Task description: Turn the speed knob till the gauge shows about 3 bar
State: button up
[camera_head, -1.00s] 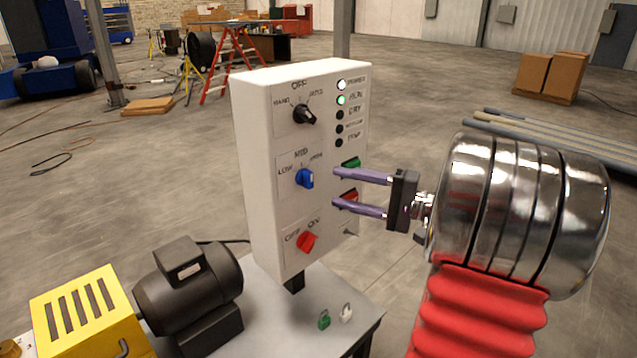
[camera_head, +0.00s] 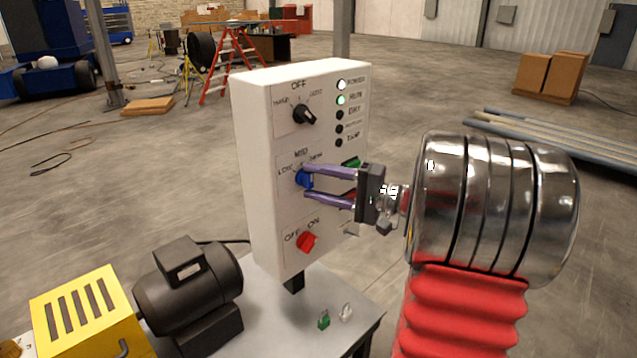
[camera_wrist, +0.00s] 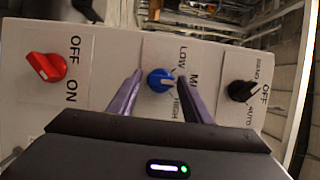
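The blue speed knob (camera_head: 304,179), marked LOW, MID and HIGH, sits in the middle of the white control box (camera_head: 254,175). My gripper (camera_head: 306,181) is in front of it with its two purple fingers apart. In the wrist view the blue knob (camera_wrist: 160,80) shows between the open fingers (camera_wrist: 160,84), and its white pointer is turned toward the MID and HIGH side. In the head view the upper finger overlaps the knob's edge; I cannot tell whether it touches. No gauge shows in either view.
A black selector (camera_head: 304,114) is above and a red OFF/ON switch (camera_head: 306,242) below the blue knob. Lamps (camera_head: 341,100) and green and red buttons line the box's right side. A dark motor (camera_head: 188,290) and a yellow housing (camera_head: 80,315) stand at lower left.

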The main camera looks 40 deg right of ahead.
jog(key=c, duration=0.8)
jog(key=shift+c, duration=0.2)
jog(key=shift+f+m, duration=0.15)
jog(key=shift+m, duration=0.25)
jog(key=m, duration=0.1)
jog(key=m+t, duration=0.1)
jog(key=m, duration=0.1)
jog(key=shift+f+m+t+y, duration=0.2)
jog(key=shift+m+t+y, duration=0.1)
jog(key=m+t, duration=0.1)
jog(key=m, duration=0.1)
jog(key=m+t+h, duration=0.1)
jog(key=m, duration=0.2)
jog(key=shift+a+f, duration=0.15)
jog(key=shift+m, duration=0.3)
jog(key=o, duration=0.7)
jog(key=shift+c, duration=0.2)
jog(key=o, duration=0.4)
